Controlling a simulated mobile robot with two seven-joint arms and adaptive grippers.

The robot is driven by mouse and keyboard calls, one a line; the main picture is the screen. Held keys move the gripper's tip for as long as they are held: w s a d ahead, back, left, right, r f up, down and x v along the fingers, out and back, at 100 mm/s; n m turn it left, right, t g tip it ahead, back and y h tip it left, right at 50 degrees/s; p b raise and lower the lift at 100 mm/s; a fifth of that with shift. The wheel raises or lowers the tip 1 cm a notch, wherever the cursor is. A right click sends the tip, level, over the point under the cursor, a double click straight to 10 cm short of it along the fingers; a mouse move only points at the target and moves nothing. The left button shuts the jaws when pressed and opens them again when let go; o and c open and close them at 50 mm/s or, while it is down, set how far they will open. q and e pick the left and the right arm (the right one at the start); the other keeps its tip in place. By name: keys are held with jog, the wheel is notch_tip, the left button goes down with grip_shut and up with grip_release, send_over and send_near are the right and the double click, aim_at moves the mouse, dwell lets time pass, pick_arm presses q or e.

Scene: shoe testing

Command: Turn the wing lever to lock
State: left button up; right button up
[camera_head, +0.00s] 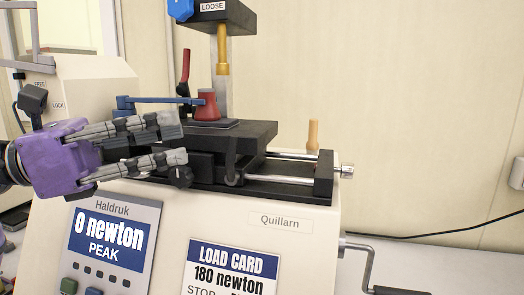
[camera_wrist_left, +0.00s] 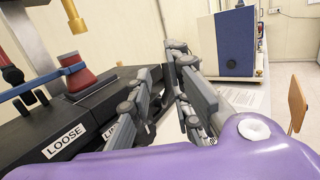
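My left gripper (camera_head: 182,143), purple with grey jointed fingers, reaches in from the left at the black slide block (camera_head: 255,133) of the tester. Its fingers are apart, one above the other, with no clear grip on anything; they also show in the left wrist view (camera_wrist_left: 182,62). A small dark round knob (camera_head: 181,178) sits just below the lower fingertip. A black lever (camera_head: 231,160) hangs on the block's front, right of the fingers. I cannot tell which is the wing lever. A LOOSE label (camera_wrist_left: 65,142) is on the block; a second label is partly hidden by the fingers.
A red cone (camera_head: 207,104) with a blue arm (camera_head: 160,99) stands on the block under a brass rod (camera_head: 222,50). A dark knob (camera_head: 33,98) by FREE and LOCK labels is at left. Steel rails (camera_head: 285,179) and a crank (camera_head: 365,262) are at right.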

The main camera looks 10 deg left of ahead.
aim_at(232, 159)
pick_arm(q)
jog(key=w+d+f+y+p, duration=0.1)
jog(key=w+d+f, duration=0.1)
jog(key=w+d, duration=0.2)
jog(key=d, duration=0.3)
jog(key=shift+f+m+g+p, duration=0.3)
jog(key=shift+f+p, duration=0.05)
jog(key=shift+f, duration=0.05)
jog(key=shift+c, duration=0.5)
jog(key=shift+c, duration=1.3)
grip_shut()
